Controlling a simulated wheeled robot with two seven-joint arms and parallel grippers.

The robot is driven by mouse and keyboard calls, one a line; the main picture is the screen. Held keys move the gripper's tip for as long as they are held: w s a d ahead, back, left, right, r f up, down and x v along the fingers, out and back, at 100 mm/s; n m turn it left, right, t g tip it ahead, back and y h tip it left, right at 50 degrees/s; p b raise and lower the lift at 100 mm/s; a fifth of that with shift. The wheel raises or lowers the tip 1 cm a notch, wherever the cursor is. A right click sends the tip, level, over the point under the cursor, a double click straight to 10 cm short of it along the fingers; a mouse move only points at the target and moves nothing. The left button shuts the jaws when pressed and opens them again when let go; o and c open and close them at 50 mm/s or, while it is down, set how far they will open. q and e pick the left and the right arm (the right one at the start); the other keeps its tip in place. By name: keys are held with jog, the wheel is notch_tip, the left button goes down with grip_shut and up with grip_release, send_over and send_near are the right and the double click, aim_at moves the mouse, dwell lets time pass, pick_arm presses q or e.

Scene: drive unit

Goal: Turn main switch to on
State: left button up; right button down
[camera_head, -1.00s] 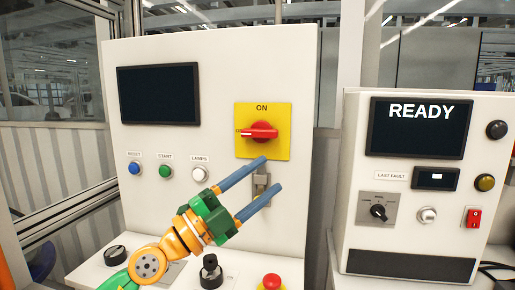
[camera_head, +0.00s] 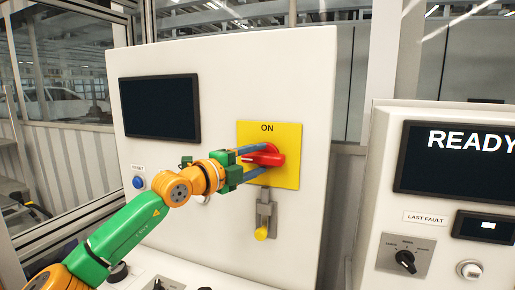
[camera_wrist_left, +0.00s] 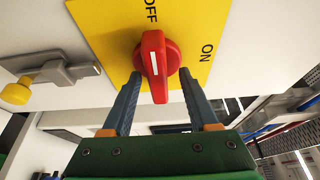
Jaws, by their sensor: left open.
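The main switch (camera_head: 268,157) is a red rotary handle on a yellow plate (camera_head: 286,178) marked ON at the top. The handle lies roughly horizontal in the head view. In the left wrist view the handle (camera_wrist_left: 155,62) has its white mark near the OFF label. My left gripper (camera_head: 258,159) is open at the switch, with one blue finger above the handle and one below. The wrist view shows the fingers of this gripper (camera_wrist_left: 161,78) on either side of the handle, with gaps visible. Contact cannot be told. My right gripper is not in view.
A grey latch (camera_head: 266,210) with a yellow knob (camera_head: 262,233) is mounted below the plate. A dark screen (camera_head: 160,107) and a blue button (camera_head: 138,182) are on the left of the panel. A second cabinet with a READY screen (camera_head: 455,160) stands at right.

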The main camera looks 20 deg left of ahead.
pick_arm(q)
jog(key=shift+w+d+f, duration=0.25)
jog(key=shift+w+f, duration=0.05)
jog(key=shift+w, duration=0.25)
jog(key=shift+s+a+r, duration=0.1)
jog(key=shift+s+a, duration=0.05)
jog(key=shift+s, duration=0.05)
jog(key=c, duration=0.6)
grip_shut()
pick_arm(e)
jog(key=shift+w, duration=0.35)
